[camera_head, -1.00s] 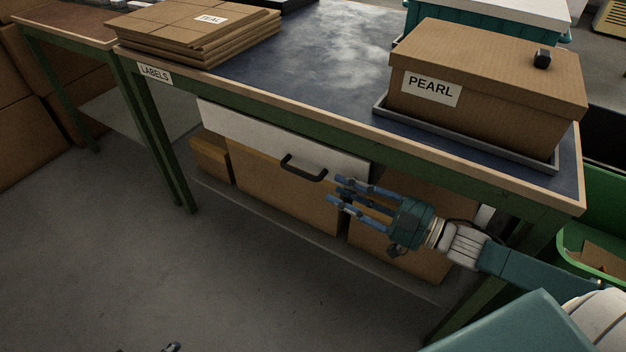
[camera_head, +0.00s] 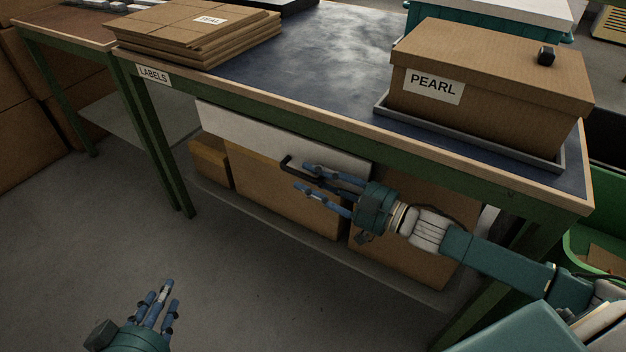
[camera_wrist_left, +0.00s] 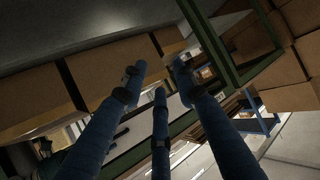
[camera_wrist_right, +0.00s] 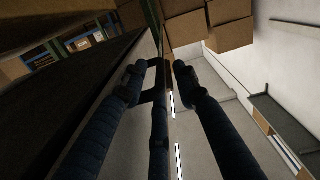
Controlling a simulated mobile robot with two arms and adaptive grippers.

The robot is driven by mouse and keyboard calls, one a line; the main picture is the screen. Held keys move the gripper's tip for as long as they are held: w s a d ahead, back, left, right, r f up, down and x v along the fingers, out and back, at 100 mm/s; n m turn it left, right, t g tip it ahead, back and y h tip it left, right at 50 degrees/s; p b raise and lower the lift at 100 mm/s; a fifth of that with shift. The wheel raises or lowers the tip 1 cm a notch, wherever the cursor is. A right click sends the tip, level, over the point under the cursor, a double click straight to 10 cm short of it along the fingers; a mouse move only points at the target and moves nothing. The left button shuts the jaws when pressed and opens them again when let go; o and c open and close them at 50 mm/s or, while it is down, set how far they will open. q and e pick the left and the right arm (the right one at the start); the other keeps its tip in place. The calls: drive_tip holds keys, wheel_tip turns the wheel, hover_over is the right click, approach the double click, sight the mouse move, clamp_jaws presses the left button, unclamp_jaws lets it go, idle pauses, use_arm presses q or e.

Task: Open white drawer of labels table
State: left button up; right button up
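The white drawer (camera_head: 250,131) sits under the top of the table with the LABELS sign (camera_head: 153,74). Its front looks flush with the green frame, so it appears closed. Its dark bar handle (camera_head: 287,163) is partly hidden by my right fingers. My right gripper (camera_head: 302,177) is open at the handle, its fingers pointing left along the drawer front. In the right wrist view the dark handle (camera_wrist_right: 151,97) shows beside and between the spread fingers; I cannot tell whether they touch it. My left gripper (camera_head: 160,292) is open and empty, low over the floor, well apart from the drawer.
Flat cardboard boxes marked TEAL (camera_head: 200,35) and a PEARL box (camera_head: 480,90) on a grey tray stand on the tabletop. Cardboard boxes (camera_head: 285,195) fill the lower shelf (camera_head: 260,225). Green table legs (camera_head: 160,140) flank the drawer. The floor in front is clear.

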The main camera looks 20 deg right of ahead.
use_arm(q)
drive_tip(key=shift+f, duration=0.1)
use_arm(e)
clamp_jaws()
